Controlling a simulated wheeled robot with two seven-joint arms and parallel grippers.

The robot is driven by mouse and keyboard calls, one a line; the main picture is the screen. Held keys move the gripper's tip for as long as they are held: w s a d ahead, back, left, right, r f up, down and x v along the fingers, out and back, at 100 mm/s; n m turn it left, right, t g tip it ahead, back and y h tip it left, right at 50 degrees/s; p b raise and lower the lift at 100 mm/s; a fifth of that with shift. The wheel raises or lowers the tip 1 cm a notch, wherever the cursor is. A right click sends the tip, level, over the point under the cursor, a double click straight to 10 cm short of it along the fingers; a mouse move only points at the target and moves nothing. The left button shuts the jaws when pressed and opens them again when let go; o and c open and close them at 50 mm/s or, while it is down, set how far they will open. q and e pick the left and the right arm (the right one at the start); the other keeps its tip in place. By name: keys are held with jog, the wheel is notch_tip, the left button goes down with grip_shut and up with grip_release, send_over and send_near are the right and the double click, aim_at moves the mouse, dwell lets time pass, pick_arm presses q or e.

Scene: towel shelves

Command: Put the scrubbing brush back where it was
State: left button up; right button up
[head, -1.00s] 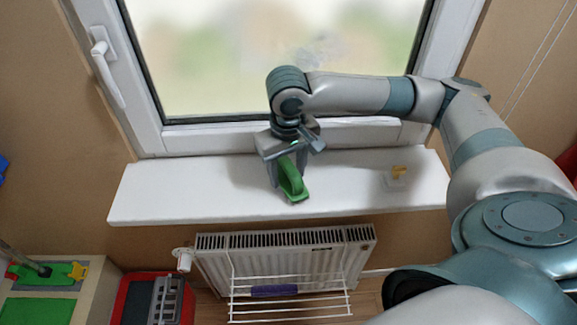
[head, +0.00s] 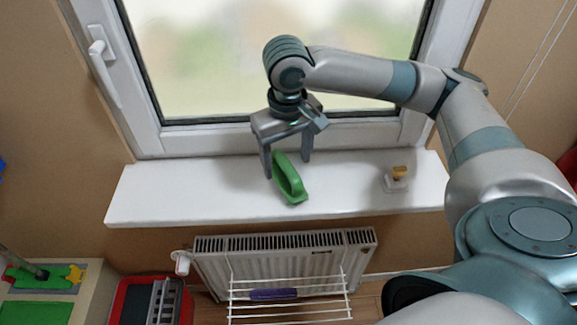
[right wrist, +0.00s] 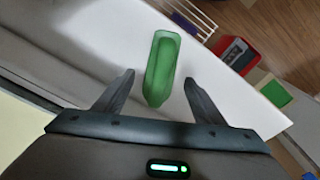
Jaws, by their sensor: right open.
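The green scrubbing brush (head: 288,180) lies on the white windowsill (head: 140,195) below the window. In the right wrist view the brush (right wrist: 162,68) sits ahead of and partly between the two fingers. My right gripper (head: 287,168) is above the sill with its fingers spread wide, and it is not holding the brush. In the right wrist view the gripper's fingertips (right wrist: 160,78) are apart, with a gap on both sides of the brush. The bristle side of the brush is hidden. My left gripper is not in view.
A small white item with a yellow top (head: 397,179) stands on the sill to the right. Below are a radiator (head: 330,245) and a wire rack (head: 290,311) holding a purple item (head: 273,294). A red crate (head: 125,305) stands lower left. The left part of the sill is clear.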

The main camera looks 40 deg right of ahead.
jog(key=r, duration=0.3)
jog(key=r+b, duration=0.1)
jog(key=r, duration=0.2)
jog(key=shift+s+a+r, duration=0.15)
jog(key=shift+s+r, duration=0.05)
jog(key=shift+r, duration=0.2)
jog(key=shift+c, duration=0.4)
